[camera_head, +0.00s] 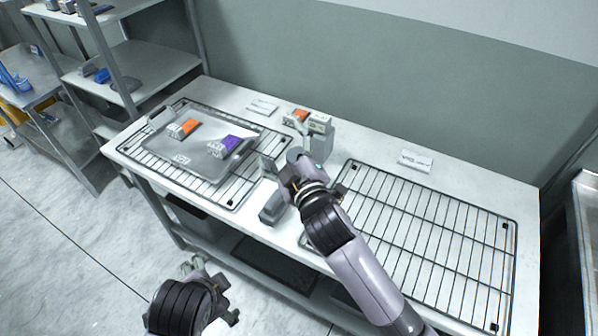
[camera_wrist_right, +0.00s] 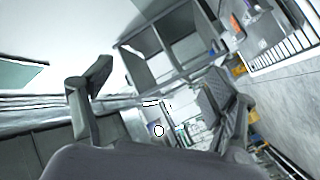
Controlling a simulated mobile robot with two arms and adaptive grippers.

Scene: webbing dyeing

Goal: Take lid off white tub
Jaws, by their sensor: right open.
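A small pale container (camera_head: 321,125) with a white label stands at the back middle of the table, partly behind my right wrist. It may be the white tub; I cannot make out a separate lid. My right gripper (camera_head: 268,188) is in front of it and to its left, over the middle of the table, with its fingers spread and nothing between them. Its two spread fingers also show in the right wrist view (camera_wrist_right: 160,95). My left gripper (camera_head: 207,283) is low at the bottom, in front of the table, and its jaws are unclear.
A grey tray (camera_head: 215,166) with an orange-labelled block (camera_head: 183,128) and a purple-labelled block (camera_head: 224,146) lies on the left wire rack. Another orange item (camera_head: 297,116) is beside the pale container. The right wire rack (camera_head: 440,235) is empty. Shelving (camera_head: 130,85) stands at left.

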